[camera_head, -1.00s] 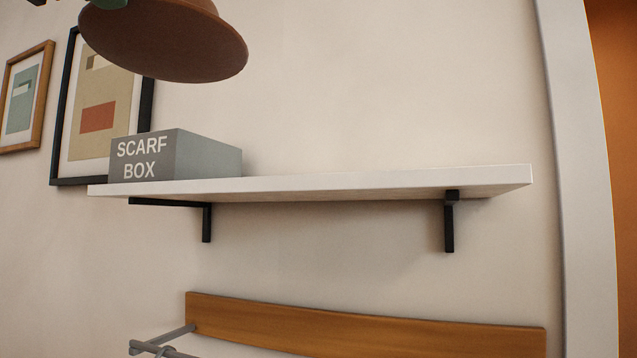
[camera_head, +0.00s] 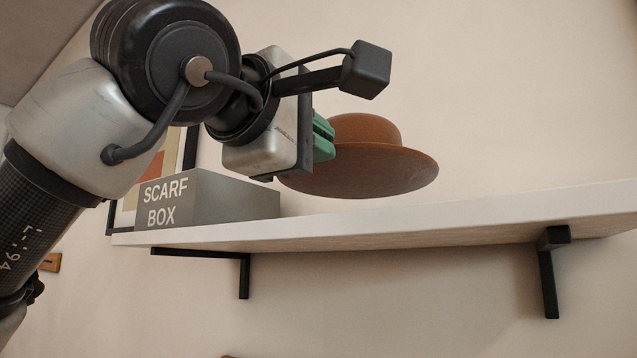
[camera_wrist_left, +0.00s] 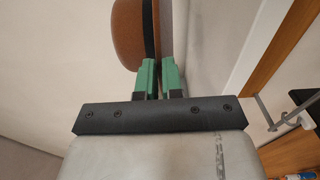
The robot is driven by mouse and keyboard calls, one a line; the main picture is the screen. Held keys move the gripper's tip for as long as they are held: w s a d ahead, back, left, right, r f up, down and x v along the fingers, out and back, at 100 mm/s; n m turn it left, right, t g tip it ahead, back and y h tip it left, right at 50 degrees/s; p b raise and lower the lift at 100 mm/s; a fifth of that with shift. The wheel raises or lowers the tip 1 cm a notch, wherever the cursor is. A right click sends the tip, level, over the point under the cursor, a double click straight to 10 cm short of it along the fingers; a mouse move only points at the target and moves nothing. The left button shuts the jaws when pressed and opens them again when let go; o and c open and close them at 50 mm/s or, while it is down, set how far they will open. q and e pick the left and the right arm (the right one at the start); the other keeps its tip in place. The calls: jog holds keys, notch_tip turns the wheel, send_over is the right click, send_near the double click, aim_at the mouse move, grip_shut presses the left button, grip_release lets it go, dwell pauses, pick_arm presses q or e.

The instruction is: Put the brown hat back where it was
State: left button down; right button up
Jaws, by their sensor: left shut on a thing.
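The brown hat (camera_head: 372,165) has a round crown and a wide brim. In the head view it is held a little above the white shelf (camera_head: 430,228), to the right of the scarf box, brim down and slightly tilted. My left gripper (camera_head: 323,138) comes in from the left and is shut on the hat's near left side with its green fingers. In the left wrist view the fingers (camera_wrist_left: 159,76) pinch the brim, with the brown crown (camera_wrist_left: 131,35) beside them. My right gripper is in neither view.
A grey scarf box (camera_head: 225,198) stands on the shelf's left end, just below and left of my gripper. The shelf right of the hat is clear. Black brackets (camera_head: 549,275) hold the shelf from below. A rail (camera_wrist_left: 290,119) shows at the right of the wrist view.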

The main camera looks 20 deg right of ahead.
pick_arm(q)
jog(key=f, duration=0.1)
jog(key=w+d+f, duration=0.1)
jog(key=f, duration=0.1)
jog(key=shift+d, duration=0.15)
jog(key=shift+s+f, duration=0.15)
jog(key=shift+f, duration=0.4)
jog(key=shift+s+a, duration=0.1)
jog(key=shift+a, duration=0.25)
jog(key=shift+d+f+b, duration=0.15)
jog(key=shift+f+b, duration=0.15)
jog(key=shift+f, duration=0.05)
jog(key=c, duration=1.5)
grip_release()
jog(key=shift+r, duration=0.1)
jog(key=shift+c, duration=0.2)
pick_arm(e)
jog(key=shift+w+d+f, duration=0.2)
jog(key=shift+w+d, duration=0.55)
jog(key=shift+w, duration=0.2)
